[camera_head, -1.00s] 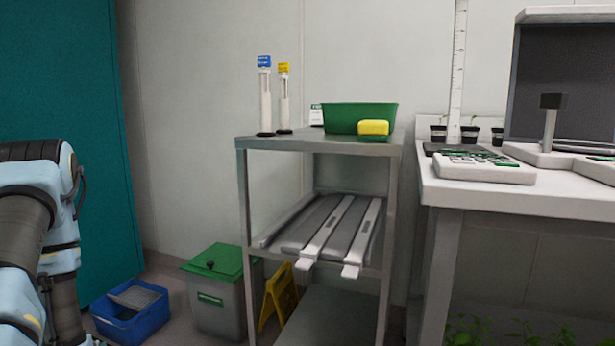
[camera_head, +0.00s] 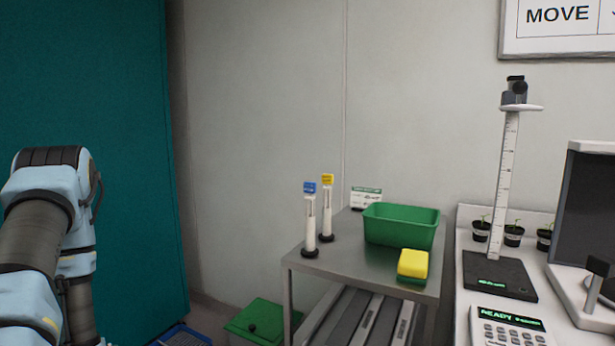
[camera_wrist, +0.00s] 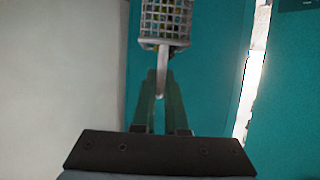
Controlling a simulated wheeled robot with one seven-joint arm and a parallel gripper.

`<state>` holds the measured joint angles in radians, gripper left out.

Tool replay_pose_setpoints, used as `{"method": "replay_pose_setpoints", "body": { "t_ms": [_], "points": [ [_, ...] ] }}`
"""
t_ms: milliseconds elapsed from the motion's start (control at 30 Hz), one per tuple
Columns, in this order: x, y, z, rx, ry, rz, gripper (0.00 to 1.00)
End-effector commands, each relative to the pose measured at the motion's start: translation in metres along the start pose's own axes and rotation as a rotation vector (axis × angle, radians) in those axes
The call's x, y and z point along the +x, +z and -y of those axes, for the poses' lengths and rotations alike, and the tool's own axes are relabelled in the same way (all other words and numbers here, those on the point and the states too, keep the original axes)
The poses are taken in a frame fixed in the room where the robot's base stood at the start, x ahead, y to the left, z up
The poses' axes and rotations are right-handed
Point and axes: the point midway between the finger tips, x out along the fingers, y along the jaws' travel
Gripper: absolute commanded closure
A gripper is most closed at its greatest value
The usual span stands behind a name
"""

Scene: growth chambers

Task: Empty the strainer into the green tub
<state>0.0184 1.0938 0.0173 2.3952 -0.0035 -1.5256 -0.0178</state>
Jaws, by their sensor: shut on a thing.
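The green tub (camera_head: 400,228) stands on the top of a metal cart, toward its back right corner. The strainer (camera_wrist: 166,20) shows at the top of the wrist view as a pale basket with square holes. Bits of yellow and dark colour show through its mesh, but I cannot tell what they are. My gripper (camera_wrist: 161,85) is shut on the strainer's handle, and the basket extends beyond the fingertips. In the head view my arm is at the far left, away from the tub; the gripper and strainer are out of that view.
On the metal cart (camera_head: 365,262) stand a blue-topped tube (camera_head: 310,222), a yellow-topped tube (camera_head: 327,205), a yellow sponge (camera_head: 413,264) and a small sign (camera_head: 366,197). A green-lidded bin (camera_head: 262,320) is on the floor. A white bench with a measuring post (camera_head: 505,185) stands at right.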

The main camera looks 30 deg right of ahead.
Motion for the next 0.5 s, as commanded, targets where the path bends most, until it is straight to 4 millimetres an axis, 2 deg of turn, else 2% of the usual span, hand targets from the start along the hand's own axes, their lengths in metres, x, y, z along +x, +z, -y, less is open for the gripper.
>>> {"method": "replay_pose_setpoints", "body": {
  "t_ms": [33, 300, 500],
  "points": [
    [-0.012, -0.029, 0.000, 0.000, 0.000, 0.000, 1.00],
    [-0.042, -0.100, 0.000, 0.000, 0.000, 0.000, 1.00],
    [-0.059, -0.142, 0.000, 0.000, 0.000, 0.000, 1.00]
  ]
}}
